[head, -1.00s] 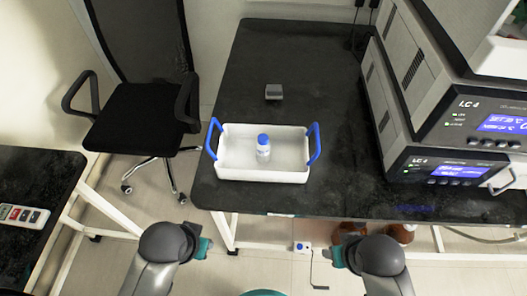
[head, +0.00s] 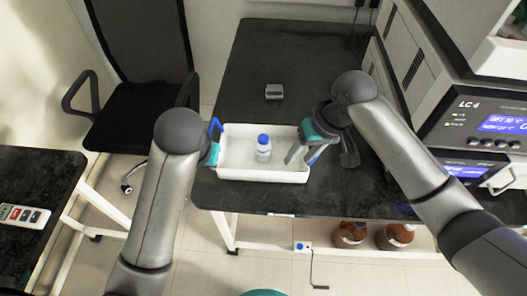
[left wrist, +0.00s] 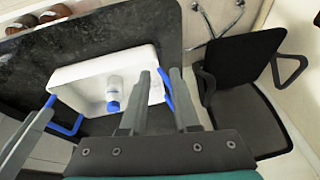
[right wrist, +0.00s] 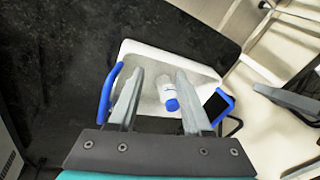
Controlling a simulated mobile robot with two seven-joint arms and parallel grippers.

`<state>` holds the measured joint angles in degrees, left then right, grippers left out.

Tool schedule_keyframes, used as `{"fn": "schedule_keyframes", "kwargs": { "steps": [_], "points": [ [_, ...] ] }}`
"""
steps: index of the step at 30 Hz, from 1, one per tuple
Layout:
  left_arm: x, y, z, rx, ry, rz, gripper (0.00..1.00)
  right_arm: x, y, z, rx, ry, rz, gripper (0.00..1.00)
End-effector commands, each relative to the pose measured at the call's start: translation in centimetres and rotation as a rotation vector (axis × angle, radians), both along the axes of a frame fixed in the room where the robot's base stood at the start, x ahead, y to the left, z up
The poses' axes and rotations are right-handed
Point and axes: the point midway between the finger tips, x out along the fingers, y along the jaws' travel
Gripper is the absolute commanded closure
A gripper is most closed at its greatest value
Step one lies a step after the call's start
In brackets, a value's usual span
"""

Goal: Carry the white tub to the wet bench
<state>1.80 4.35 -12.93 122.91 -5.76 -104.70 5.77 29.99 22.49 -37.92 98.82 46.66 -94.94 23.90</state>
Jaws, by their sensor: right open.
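The white tub (head: 235,172) stands on the black bench top near its front edge, with a blue handle at each end. My right gripper (head: 318,158) is open at the tub's right handle (right wrist: 108,95); in the right wrist view this handle shows just left of one finger. My left gripper (left wrist: 160,78) is at the tub's left handle (left wrist: 164,92), which shows between its spread fingers. In the head view my left arm hides the left fingers. I see no firm grip on either handle.
A small grey object (head: 274,91) lies behind the tub. LC 4 instruments (head: 480,120) stand at the right. A black chair (head: 135,110) is left of the bench. Another dark bench (head: 45,175) is at far left. Brown bottles (head: 350,234) stand below the bench.

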Motion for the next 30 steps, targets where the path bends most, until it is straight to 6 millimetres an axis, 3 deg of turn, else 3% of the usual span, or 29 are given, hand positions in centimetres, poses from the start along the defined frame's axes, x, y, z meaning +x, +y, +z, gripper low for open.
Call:
{"fn": "schedule_keyframes", "kwargs": {
  "steps": [1,6,15,30],
  "points": [
    [1.1,-0.1,0.7,0.006,-0.009,0.006,0.7,1.5,-0.9,1.1,-0.02,0.01,-0.021,0.51],
    [4.0,-0.2,2.9,0.034,-0.025,0.031,0.7,5.2,-3.6,4.6,-0.061,0.07,-0.121,0.51],
    [6.8,-0.3,5.7,0.065,-0.04,0.062,0.7,8.8,-7.3,9.8,-0.08,0.127,-0.283,0.51],
    [7.2,-0.2,5.8,0.069,-0.041,0.066,0.7,9.2,-7.7,10.3,-0.078,0.135,-0.306,0.51]
  ]
}}
